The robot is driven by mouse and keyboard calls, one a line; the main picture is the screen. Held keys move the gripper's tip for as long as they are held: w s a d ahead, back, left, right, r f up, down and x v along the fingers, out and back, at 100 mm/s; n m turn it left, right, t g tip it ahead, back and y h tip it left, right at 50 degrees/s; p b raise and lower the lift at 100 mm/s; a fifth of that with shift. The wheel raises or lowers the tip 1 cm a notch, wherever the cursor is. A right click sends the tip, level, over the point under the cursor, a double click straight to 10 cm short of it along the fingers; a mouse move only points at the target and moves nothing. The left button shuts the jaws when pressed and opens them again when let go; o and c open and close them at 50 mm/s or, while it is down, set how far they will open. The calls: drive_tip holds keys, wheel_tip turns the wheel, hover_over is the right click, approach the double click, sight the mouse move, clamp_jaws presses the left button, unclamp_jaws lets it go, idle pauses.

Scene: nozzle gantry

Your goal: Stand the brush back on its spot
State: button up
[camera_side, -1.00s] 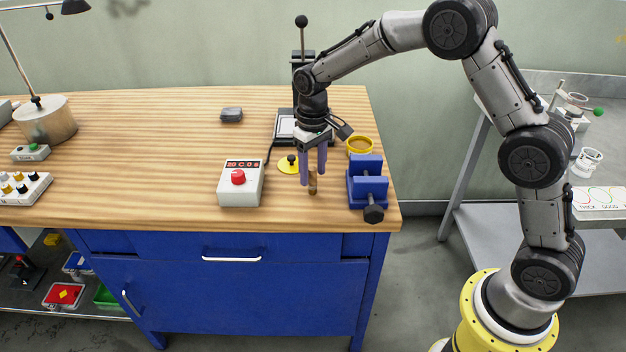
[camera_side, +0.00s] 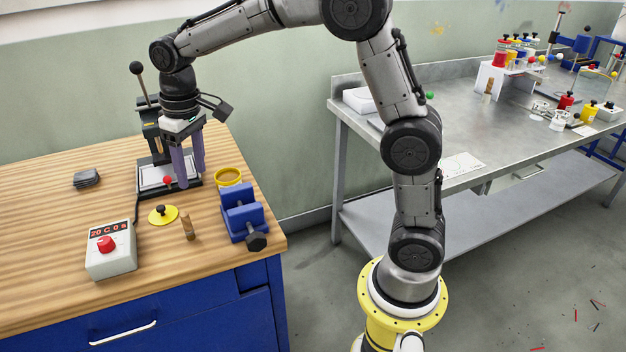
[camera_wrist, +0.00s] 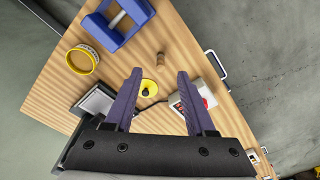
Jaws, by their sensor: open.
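A small brown wooden piece (camera_side: 188,225), which I take to be the brush, stands upright on the wooden bench (camera_side: 60,235), near its front right corner. It also shows in the wrist view (camera_wrist: 160,60), too small for bristles to be made out. My gripper (camera_side: 188,182) is open and empty, fingers pointing down, above and behind the brush and apart from it. In the wrist view my gripper's fingers (camera_wrist: 160,73) are spread wide with nothing between them. No marked spot under the brush can be made out.
A yellow disc with a black knob (camera_side: 163,214) lies left of the brush; a blue vise (camera_side: 243,213) and yellow ring-like dish (camera_side: 228,177) are right. A control box with a red knob (camera_side: 110,250) stands left. A black press (camera_side: 150,140) is behind. The bench's left is mostly clear.

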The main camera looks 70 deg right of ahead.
drive_tip(key=s+d+r+t, duration=0.1)
drive_tip(key=s+r, duration=0.2)
drive_tip(key=s, duration=0.4)
drive_tip(key=s+r+t, duration=0.1)
drive_tip(key=s+r, duration=0.2)
drive_tip(key=s, duration=0.4)
drive_tip(key=s+f+t, duration=0.2)
drive_tip(key=s+f, duration=0.1)
drive_tip(key=s, duration=0.9)
drive_tip(key=shift+s+d+f+t, duration=0.25)
drive_tip(key=shift+d+f+t, duration=0.05)
drive_tip(key=shift+f, duration=0.05)
